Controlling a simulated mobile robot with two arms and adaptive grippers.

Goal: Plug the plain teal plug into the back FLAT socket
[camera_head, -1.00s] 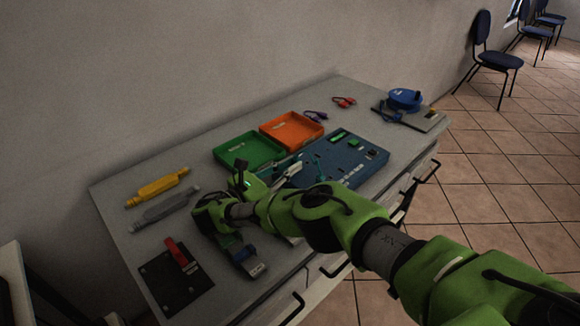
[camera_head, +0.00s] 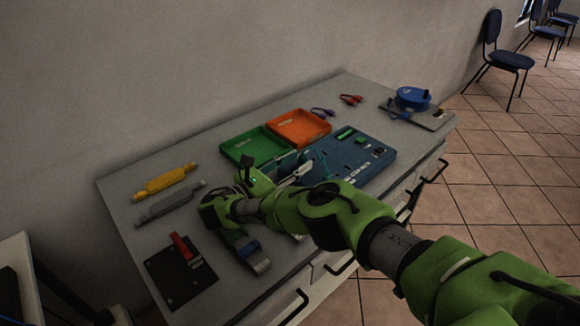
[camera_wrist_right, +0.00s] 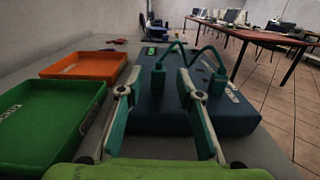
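My right gripper (camera_head: 301,172) is at the left edge of the blue socket board (camera_head: 375,160). In the right wrist view its two fingers (camera_wrist_right: 160,88) are spread apart, with nothing clearly held between them. A teal cable (camera_wrist_right: 195,52) arches over the board. One teal plug (camera_wrist_right: 158,78) stands upright at its left end, ahead of the gap between the fingers. The other teal plug (camera_wrist_right: 217,84) is at its right end, beyond the right finger. I cannot tell which is plain, or whether either is seated. Socket labels are too small to read. My left gripper is out of view.
A green tray (camera_head: 230,150) and an orange tray (camera_head: 323,128) lie left of and behind the board. A blue spool (camera_head: 411,97) is at the far right. Yellow (camera_head: 165,179) and grey (camera_head: 168,205) tools and a black plate with a red lever (camera_head: 181,247) are left.

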